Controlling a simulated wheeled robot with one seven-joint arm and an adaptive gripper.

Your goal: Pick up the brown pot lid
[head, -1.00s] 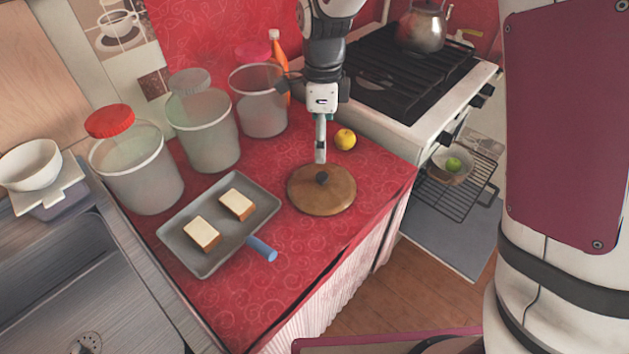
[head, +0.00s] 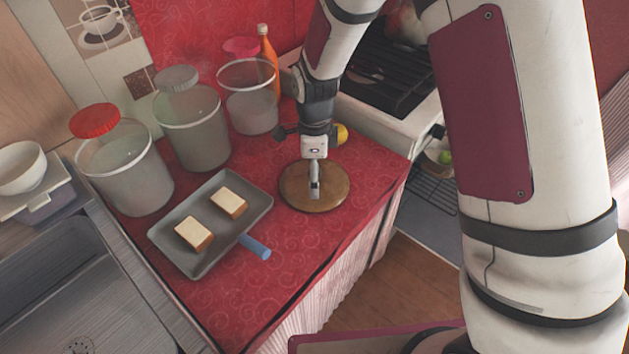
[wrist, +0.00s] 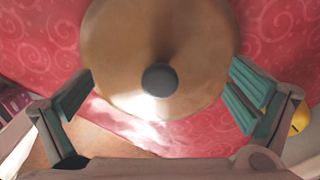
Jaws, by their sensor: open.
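The brown pot lid (head: 330,203) lies flat on the red oilcloth counter, to the right of the grey tray. It is round, and in the wrist view the lid (wrist: 110,45) shows a dark round knob (wrist: 160,80) at its middle. My gripper (head: 314,196) is over the lid and hides the knob in the head view. In the wrist view my gripper (wrist: 160,98) is open, its teal finger pads well apart to the left and right of the knob. Nothing is held between them.
Several clear canisters (head: 193,130) stand behind. A yellow fruit (head: 342,134) sits behind the lid, near the stove (head: 400,125). The counter's front edge is close to the lid.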

